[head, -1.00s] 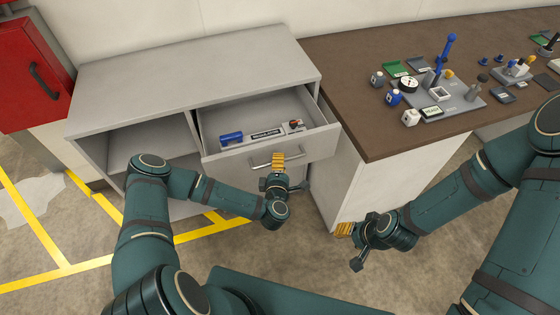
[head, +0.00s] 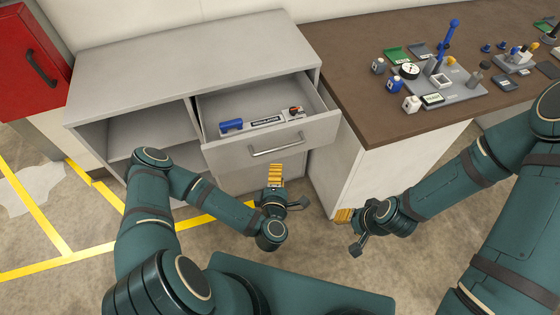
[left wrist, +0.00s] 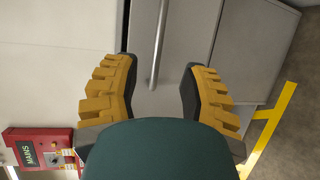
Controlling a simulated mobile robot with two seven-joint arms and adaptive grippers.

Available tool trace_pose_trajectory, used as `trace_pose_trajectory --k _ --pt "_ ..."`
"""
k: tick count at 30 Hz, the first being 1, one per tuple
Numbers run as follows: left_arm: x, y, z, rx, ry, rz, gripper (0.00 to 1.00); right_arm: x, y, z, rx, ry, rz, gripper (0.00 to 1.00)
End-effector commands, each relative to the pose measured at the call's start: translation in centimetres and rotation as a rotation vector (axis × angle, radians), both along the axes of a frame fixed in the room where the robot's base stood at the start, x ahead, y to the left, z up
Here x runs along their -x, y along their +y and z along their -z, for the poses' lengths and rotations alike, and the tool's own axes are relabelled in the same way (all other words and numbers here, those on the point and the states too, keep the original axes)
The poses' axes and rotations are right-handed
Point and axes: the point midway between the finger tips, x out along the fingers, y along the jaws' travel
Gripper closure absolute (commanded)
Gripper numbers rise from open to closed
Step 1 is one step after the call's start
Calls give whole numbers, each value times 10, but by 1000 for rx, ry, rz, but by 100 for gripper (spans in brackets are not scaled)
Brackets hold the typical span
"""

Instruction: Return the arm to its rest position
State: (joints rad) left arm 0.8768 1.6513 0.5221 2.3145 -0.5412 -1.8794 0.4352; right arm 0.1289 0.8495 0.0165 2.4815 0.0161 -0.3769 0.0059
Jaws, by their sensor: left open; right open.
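My left gripper (head: 275,178) is open and empty in front of the grey cabinet, below the pulled-out drawer (head: 226,158). The drawer's bar handle (head: 277,146) is apart from the fingers. In the left wrist view the two yellow-padded fingers of my left gripper (left wrist: 158,90) are spread wide, with the handle (left wrist: 159,45) beyond and between them and nothing held. My right gripper (head: 346,224) is low in front of the brown-topped bench's white side, open and touching nothing that I can see.
The open drawer holds a blue item (head: 231,126) and a labelled strip (head: 268,122). The bench (head: 365,125) carries a grey tray with bottles and a gauge. A red box (head: 30,65) hangs at the far left. The floor in front of the cabinet is clear.

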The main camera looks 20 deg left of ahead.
Motion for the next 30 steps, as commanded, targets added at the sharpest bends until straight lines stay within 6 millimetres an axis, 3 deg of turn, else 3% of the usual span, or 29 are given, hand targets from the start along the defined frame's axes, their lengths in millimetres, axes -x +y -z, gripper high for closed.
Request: trace_pose_trajectory --k 7,11,15,20,25,30 --pt "0 -1 0 -2 1 5 57 0 0 0 0 0 0 53" --pt "-3 -12 3 -50 31 101 57 0 0 2 0 1 0 53" --pt "-1 -43 18 -202 137 384 57 1 0 6 0 2 -2 53" --pt "18 -65 40 -433 318 758 57 3 1 12 -1 7 -5 53" --pt "47 -58 52 -641 527 1070 57 4 1 17 -2 10 -8 53" --pt "74 -40 43 -758 709 1280 57 6 1 22 -2 13 -10 53"
